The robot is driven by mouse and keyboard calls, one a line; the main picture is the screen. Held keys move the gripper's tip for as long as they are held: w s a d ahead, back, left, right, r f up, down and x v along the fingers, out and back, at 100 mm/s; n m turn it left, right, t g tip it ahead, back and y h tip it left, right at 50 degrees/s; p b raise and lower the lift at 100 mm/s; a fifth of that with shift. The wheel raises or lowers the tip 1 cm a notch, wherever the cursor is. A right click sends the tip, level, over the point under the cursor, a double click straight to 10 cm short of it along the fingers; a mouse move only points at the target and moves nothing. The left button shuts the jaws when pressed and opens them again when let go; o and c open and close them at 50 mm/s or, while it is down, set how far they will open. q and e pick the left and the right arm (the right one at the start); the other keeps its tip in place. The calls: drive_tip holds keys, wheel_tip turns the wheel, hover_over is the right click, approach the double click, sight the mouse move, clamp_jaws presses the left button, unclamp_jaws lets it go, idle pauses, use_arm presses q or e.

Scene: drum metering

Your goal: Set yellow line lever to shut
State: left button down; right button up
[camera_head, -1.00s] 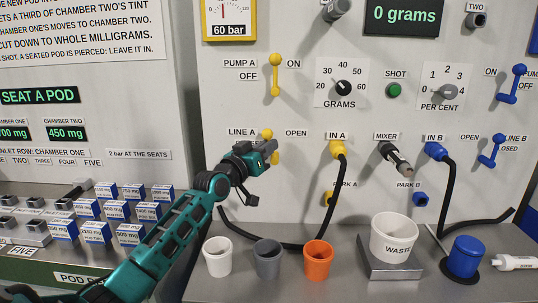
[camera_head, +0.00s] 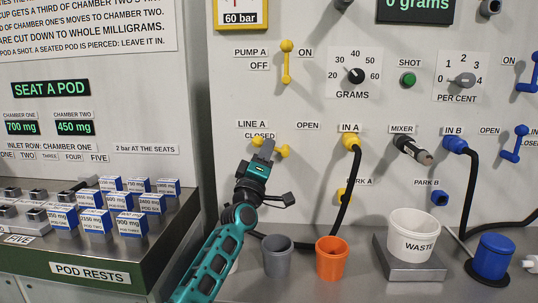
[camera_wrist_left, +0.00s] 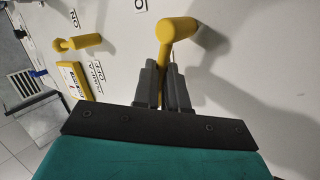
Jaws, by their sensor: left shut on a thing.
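The yellow line A lever (camera_head: 284,151) is on the panel below the LINE A and CLOSED labels. It lies near level, one yellow end at the left by CLOSED and the other at the right. My left gripper (camera_head: 267,149) reaches up to it from below and covers its middle. In the left wrist view, the yellow lever (camera_wrist_left: 178,29) runs down between the two grey fingers of the left gripper (camera_wrist_left: 164,85), which are shut on it. My right gripper is not in view.
The IN A connector (camera_head: 351,141) with its black hose is right of the lever. Grey (camera_head: 278,256) and orange (camera_head: 332,258) cups stand on the shelf below. The yellow pump A lever (camera_head: 286,62) is above. Pods on a rack (camera_head: 90,271) are at the left.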

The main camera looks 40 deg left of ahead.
use_arm(q)
drive_tip(key=shift+s+a+f+n+g+y+b, duration=0.1)
drive_tip(key=shift+a+n+g+y+b, duration=0.1)
drive_tip(key=shift+n+y, duration=0.6)
drive_tip(key=shift+s+a+f+n+g+y+b, duration=0.1)
drive_tip(key=shift+n+g+y+b, duration=0.1)
drive_tip(key=shift+n+y, duration=0.6)
drive_tip(key=shift+s+a+f+n+g+y+b, duration=0.15)
drive_tip(key=shift+n+y, duration=0.35)
drive_tip(key=shift+n, duration=0.6)
drive_tip(key=shift+w, duration=0.1)
drive_tip(key=c, duration=1.4)
unclamp_jaws()
drive_tip(key=shift+o, duration=1.1)
drive_tip(key=shift+a+f, duration=0.1)
drive_tip(key=shift+a, duration=0.1)
drive_tip(key=v, duration=0.7)
drive_tip(key=shift+s+d+f, duration=0.2)
drive_tip(key=shift+s+d, duration=0.05)
drive_tip(key=shift+c, duration=0.3)
